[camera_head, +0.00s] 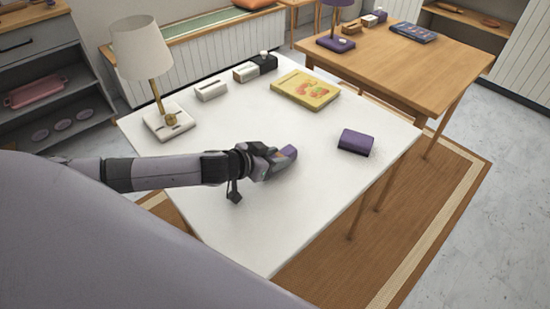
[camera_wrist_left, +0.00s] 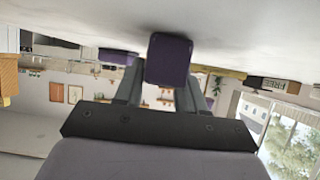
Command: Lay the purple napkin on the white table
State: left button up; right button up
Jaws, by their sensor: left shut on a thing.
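My left gripper (camera_head: 284,155) is low over the middle of the white table (camera_head: 240,220). It is shut on a small purple piece, which I take for the purple napkin (camera_head: 290,152). In the left wrist view the napkin (camera_wrist_left: 170,60) sits between the two fingers (camera_wrist_left: 168,90), close to the table surface (camera_wrist_left: 240,30); I cannot tell whether it touches. A second purple, block-like thing (camera_head: 356,142) lies on the table to the right of the gripper, apart from it. My right gripper is not in view.
A lamp (camera_head: 142,50) stands at the table's left corner. A white box (camera_head: 211,91), a black box (camera_head: 263,62) and a yellow book (camera_head: 305,90) are along the far side. The near part of the white table is clear. A wooden table (camera_head: 440,75) stands behind.

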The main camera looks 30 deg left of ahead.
pick_arm(q)
jog(key=o, duration=1)
jog(key=shift+r, duration=0.2)
jog(key=shift+s+a, duration=0.1)
jog(key=shift+s, duration=0.15)
jog(key=v, duration=0.9)
jog(key=shift+s, duration=0.3)
jog(key=shift+v, duration=0.95)
